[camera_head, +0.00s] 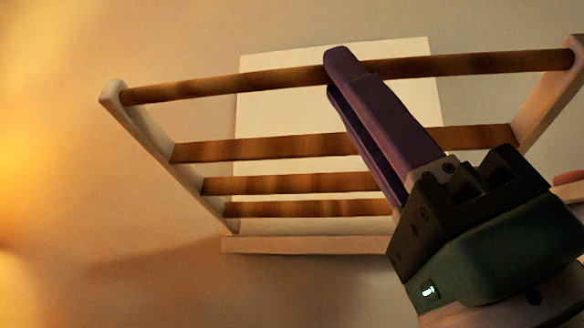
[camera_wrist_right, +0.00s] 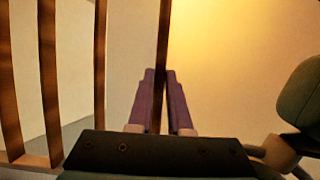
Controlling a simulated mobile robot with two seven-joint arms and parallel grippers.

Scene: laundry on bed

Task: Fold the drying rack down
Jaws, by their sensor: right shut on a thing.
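The drying rack (camera_head: 275,149) has white side arms and several brown wooden bars, and it stands out at a slant from a pale backing panel (camera_head: 285,108) on the wall. My right gripper (camera_head: 338,72) has purple fingers and is shut on the rack's outermost bar (camera_head: 230,86), a little right of its middle. In the right wrist view the same bar (camera_wrist_right: 164,40) runs between the two fingertips (camera_wrist_right: 160,75). The other bars (camera_wrist_right: 48,80) are to the left there. My left gripper is not in view.
The plain wall (camera_head: 60,180) around the rack is clear, with a warm glow at the left. A pale ledge (camera_head: 300,244) runs along the panel's lower edge. Part of my own arm fills the lower right.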

